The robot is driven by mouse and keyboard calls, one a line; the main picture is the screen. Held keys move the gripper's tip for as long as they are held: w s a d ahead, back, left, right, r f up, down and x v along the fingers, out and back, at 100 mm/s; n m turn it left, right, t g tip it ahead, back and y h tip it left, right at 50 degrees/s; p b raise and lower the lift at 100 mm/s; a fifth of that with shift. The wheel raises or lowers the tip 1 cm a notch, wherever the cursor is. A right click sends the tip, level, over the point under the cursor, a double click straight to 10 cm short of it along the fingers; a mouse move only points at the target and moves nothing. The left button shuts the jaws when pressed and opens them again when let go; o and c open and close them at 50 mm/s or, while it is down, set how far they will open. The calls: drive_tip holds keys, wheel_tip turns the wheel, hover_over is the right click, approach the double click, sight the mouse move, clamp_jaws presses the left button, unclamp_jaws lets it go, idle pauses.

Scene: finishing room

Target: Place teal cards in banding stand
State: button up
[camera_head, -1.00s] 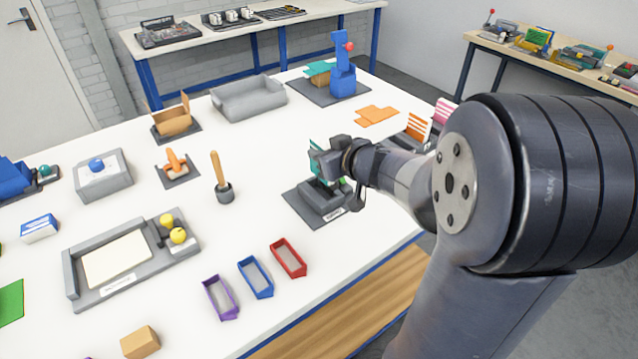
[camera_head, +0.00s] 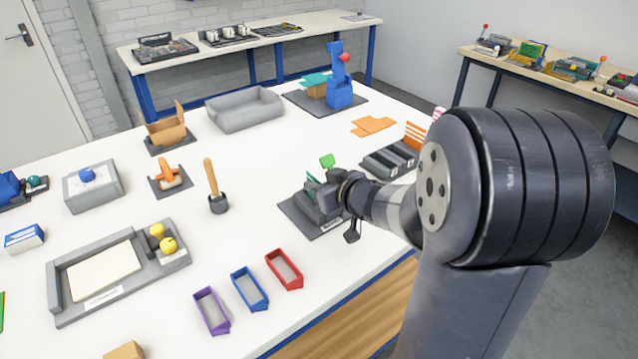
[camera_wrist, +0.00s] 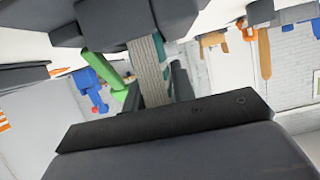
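The teal cards (camera_head: 312,181) show as a small teal sliver at my gripper (camera_head: 333,190), low over the dark grey banding stand (camera_head: 299,212). In the wrist view a stack with a pale, striped edge (camera_wrist: 149,72) and a teal face (camera_wrist: 159,48) stands between the dark fingers. My gripper looks shut on it. The stand's green-tipped part (camera_head: 327,161) shows just behind my gripper, and in the wrist view as a green bar (camera_wrist: 104,68). My gripper hides much of the stand, so I cannot tell whether the cards touch its floor.
A dark grey slotted rack (camera_head: 390,161) with orange cards (camera_head: 415,134) stands right behind the stand. Red (camera_head: 285,269), blue (camera_head: 250,288) and purple (camera_head: 211,310) trays lie in front. A wooden-handled tool (camera_head: 212,184) stands upright to the left. White table between them is clear.

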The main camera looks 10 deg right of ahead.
drive_tip(key=o, duration=0.3)
drive_tip(key=shift+o, duration=0.2)
drive_tip(key=shift+r, duration=0.3)
drive_tip(key=p+v, duration=0.3)
drive_tip(key=v, duration=0.9)
drive_tip(key=shift+p, duration=0.4)
